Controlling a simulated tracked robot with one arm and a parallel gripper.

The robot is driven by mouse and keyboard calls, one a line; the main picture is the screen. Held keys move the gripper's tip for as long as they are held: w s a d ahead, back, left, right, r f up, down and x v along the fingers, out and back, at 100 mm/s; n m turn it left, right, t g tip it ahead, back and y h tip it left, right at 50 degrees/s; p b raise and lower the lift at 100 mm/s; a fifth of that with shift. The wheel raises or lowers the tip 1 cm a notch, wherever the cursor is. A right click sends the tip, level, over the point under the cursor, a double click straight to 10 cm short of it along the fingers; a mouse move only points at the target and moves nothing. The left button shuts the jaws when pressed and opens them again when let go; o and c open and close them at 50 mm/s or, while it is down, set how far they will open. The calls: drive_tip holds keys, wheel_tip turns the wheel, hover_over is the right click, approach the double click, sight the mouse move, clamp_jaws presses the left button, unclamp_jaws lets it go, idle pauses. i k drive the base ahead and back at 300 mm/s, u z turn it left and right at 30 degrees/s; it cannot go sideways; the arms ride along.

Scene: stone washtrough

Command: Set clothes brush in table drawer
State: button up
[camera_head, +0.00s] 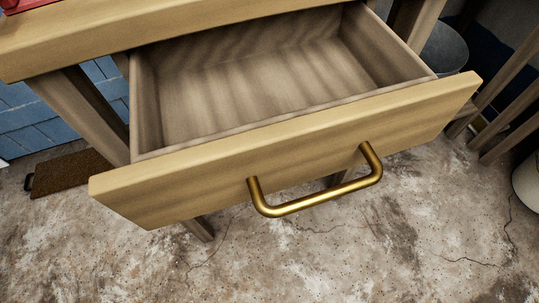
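The table drawer (290,150) is pulled open below the table top (150,30). Its inside is bare wood, and the part that shows is empty. A brass bar handle (320,200) is on its front. The clothes brush is not seen in this view. My gripper is not in view, so I cannot tell whether it holds anything.
A red thing (22,4) is cut off on the table top at upper left. A brown mat-like thing (72,172) lies on the floor at left. A grey bucket-like vessel (445,48) stands behind at right. The stained floor in front is clear.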

sight(280, 97)
drive_tip(key=i, duration=0.95)
